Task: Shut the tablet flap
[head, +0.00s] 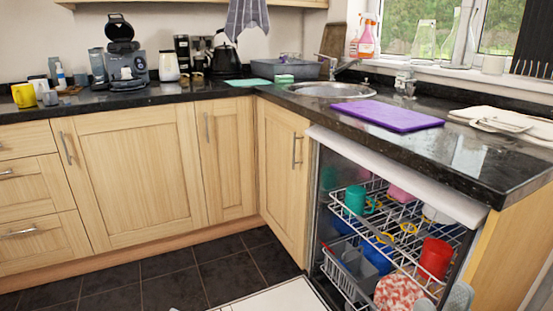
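The dishwasher (322,160) stands open under the counter at the right. Part of its lowered door (272,301) shows as a pale panel at the bottom edge. I cannot make out the tablet flap; most of the door is below the frame. My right gripper (442,302) shows at the bottom right, in front of the racks, as two grey fingertips with a gap between them. It looks open, with nothing seen between the fingertips. It is right of the visible part of the door. My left gripper is not in view.
The upper rack (400,228) holds a green mug (356,199), a red cup (435,258) and other dishes. Below are blue items and a red-and-white patterned dish (399,295). The counter holds a purple board (391,115). Dark floor tiles (160,285) lie clear to the left.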

